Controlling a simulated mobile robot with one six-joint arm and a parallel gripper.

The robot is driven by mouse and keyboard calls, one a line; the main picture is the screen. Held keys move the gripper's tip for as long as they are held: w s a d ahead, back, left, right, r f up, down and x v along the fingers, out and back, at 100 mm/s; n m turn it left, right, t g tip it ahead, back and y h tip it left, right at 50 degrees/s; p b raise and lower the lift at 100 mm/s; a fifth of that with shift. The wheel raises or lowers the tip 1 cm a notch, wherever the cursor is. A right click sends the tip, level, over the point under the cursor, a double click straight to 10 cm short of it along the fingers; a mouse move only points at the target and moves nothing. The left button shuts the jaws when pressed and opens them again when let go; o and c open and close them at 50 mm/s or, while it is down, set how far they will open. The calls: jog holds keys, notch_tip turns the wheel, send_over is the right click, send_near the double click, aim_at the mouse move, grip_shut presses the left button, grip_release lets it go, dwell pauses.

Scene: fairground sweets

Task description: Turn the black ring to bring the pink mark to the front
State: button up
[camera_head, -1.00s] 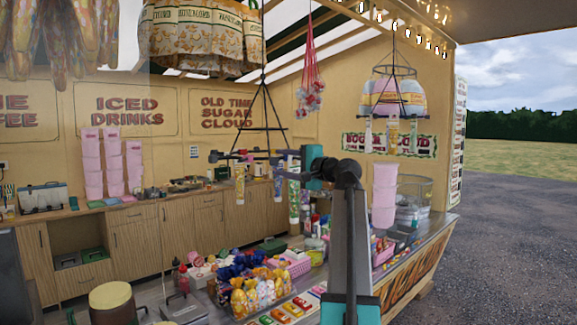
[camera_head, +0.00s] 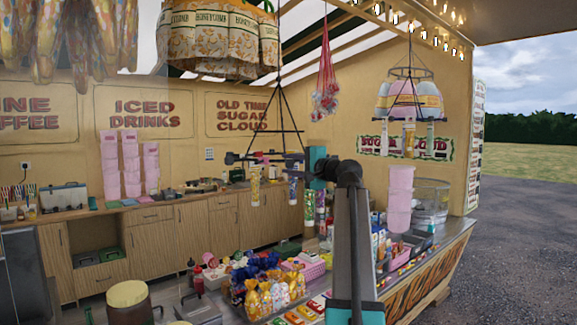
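A black ring (camera_head: 240,158) hangs on black rods from above, left of centre, seen almost edge-on. Several printed tubes hang from it, such as one at its middle (camera_head: 255,187) and one further right (camera_head: 293,189). A small pink patch (camera_head: 265,158) shows at the ring's level; I cannot tell whether it is the pink mark.
Another black hanging rack (camera_head: 408,72) with pastel bags and tubes hangs to the right. A pink tub stack (camera_head: 400,200) stands on the counter (camera_head: 450,240). Bagged sweets (camera_head: 275,290) fill the front. A net of balls (camera_head: 325,95) hangs above my gripper.

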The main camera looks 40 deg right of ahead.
jog(key=c, duration=0.3)
jog(key=shift+d, duration=0.1)
jog(key=shift+s+d+b, duration=0.25)
jog(key=shift+s+d, duration=0.2)
jog(key=shift+d, duration=0.45)
jog(key=shift+s+d+b, duration=0.2)
jog(key=shift+s+d, duration=0.25)
jog(key=shift+d, duration=0.4)
jog(key=shift+s+d+b, duration=0.25)
jog(key=shift+s+d, duration=0.2)
jog(key=shift+d, duration=0.45)
jog(key=shift+d, duration=0.1)
jog(key=shift+s+d+b, duration=0.2)
jog(key=shift+d+b, duration=0.05)
jog(key=shift+d, duration=0.7)
jog(key=shift+s+d+b, duration=0.2)
jog(key=shift+d, duration=0.8)
jog(key=shift+s+d+b, duration=0.2)
jog(key=shift+d+b, duration=0.05)
jog(key=shift+d, duration=0.8)
